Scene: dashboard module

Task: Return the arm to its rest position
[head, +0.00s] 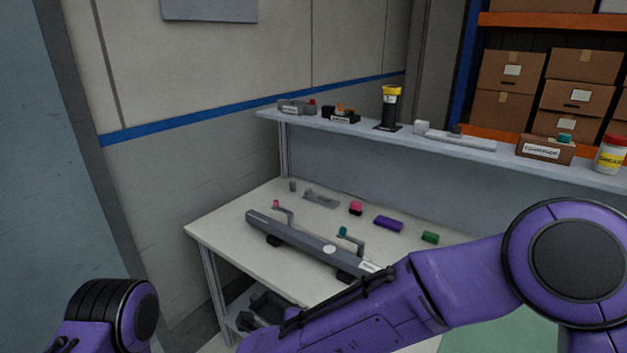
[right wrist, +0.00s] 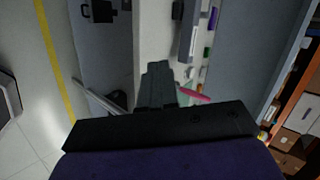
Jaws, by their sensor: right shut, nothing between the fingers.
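The grey dashboard bar (head: 300,239) lies across the white table, with a pink-topped post (head: 277,204) and a teal-topped post (head: 343,231) beside it. My right arm crosses the head view from the right, covering the bar's right end. My right gripper (right wrist: 160,72) shows in the right wrist view, its dark fingers shut and empty. A pink strip (right wrist: 194,97) shows beside the fingers; I cannot tell what it belongs to. The grey bar also shows beyond them (right wrist: 189,35). Only part of my left arm shows at the head view's lower left; its gripper is out of view.
The white table (head: 213,231) also holds a red-pink block (head: 356,208), a purple block (head: 388,223) and a green block (head: 430,237). A raised shelf (head: 361,136) behind carries several items, including a yellow-topped black canister (head: 390,106). A bin sits under the table.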

